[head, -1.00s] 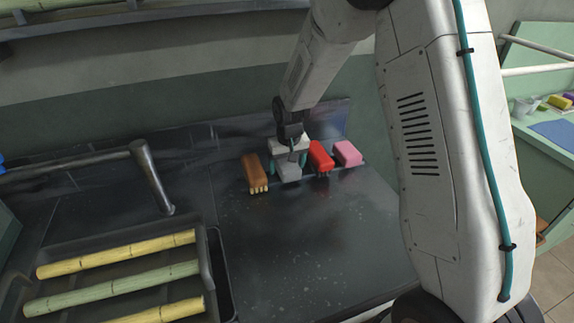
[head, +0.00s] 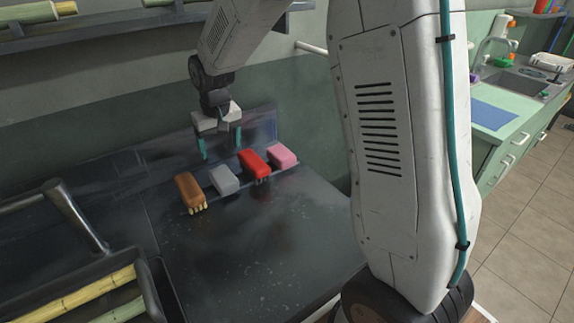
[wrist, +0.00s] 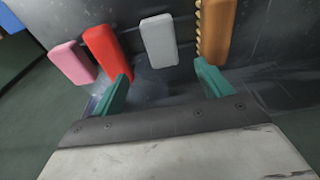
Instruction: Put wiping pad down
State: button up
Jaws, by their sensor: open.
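A plain light grey pad (head: 223,180), which looks like the wiping pad, lies on the dark worktop between a brown brush (head: 188,192) and a red brush (head: 254,164). It also shows in the wrist view (wrist: 158,40), upper middle, with no bristles visible. My gripper (head: 221,147) is open and empty, raised above and behind the pad, apart from it. In the wrist view its teal fingers (wrist: 163,85) are spread wide with nothing between them.
A pink block (head: 282,156) lies at the right end of the row. A metal tray with cane pieces (head: 100,290) stands at the lower left, near a metal handle (head: 75,212). The worktop (head: 250,240) in front of the row is clear.

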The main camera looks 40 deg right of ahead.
jog(key=s+d+r, duration=0.1)
jog(key=s+r, duration=0.6)
jog(key=s, duration=0.2)
jog(key=s+d+r, duration=0.1)
jog(key=s+r, duration=0.1)
jog(key=s, duration=1.1)
jog(key=s+d+r, duration=0.1)
jog(key=s+r, duration=0.1)
jog(key=s, duration=1.1)
jog(key=shift+s+r, duration=0.35)
jog(key=shift+r, duration=0.05)
jog(key=shift+o, duration=0.5)
